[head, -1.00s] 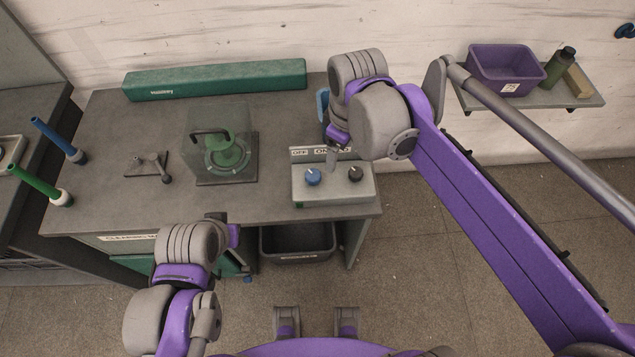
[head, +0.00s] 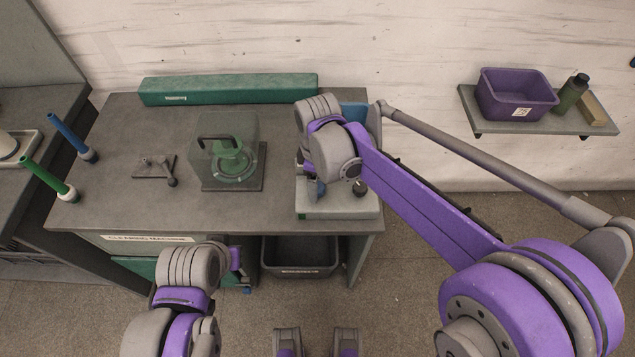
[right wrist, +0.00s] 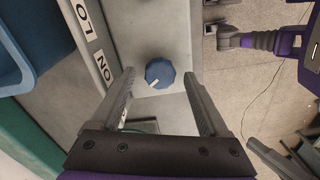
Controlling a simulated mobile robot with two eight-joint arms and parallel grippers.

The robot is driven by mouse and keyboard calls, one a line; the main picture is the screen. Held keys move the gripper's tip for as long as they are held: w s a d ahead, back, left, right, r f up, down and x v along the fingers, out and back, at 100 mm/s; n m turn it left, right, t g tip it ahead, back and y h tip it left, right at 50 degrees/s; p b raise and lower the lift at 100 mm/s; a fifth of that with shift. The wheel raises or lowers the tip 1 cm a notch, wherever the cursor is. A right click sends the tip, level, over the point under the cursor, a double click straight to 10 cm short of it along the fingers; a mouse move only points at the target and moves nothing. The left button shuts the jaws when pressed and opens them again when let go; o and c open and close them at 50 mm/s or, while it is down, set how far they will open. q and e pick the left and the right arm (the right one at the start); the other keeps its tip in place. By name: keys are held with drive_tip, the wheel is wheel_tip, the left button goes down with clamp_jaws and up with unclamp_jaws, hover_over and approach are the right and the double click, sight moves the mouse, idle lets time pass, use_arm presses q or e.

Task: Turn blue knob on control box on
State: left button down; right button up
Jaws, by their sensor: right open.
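The grey control box (head: 338,206) stands at the table's front right corner. In the head view my right arm covers its blue knob and most of its labels. In the right wrist view the blue knob (right wrist: 160,72) shows clearly, with a white mark toward the lower left. An ON label (right wrist: 102,67) lies left of it on the box. My right gripper (right wrist: 160,78) is open, with one finger on each side of the knob and gaps showing; depth is hard to tell. My left gripper (head: 241,268) hangs near the table's front edge; its jaws are unclear.
A blue container (head: 355,112) stands behind the box. A clear-covered green device (head: 229,150) is mid-table. A long green case (head: 228,90) lies at the back.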

drive_tip(key=shift+f, duration=0.4)
clamp_jaws()
idle(0.4)
drive_tip(key=m, duration=0.3)
drive_tip(key=shift+m, duration=0.4)
drive_tip(key=m, duration=0.3)
drive_tip(key=shift+m+b, duration=0.3)
drive_tip(key=shift+b, duration=0.05)
drive_tip(key=m, duration=0.6)
drive_tip(key=shift+m, duration=0.4)
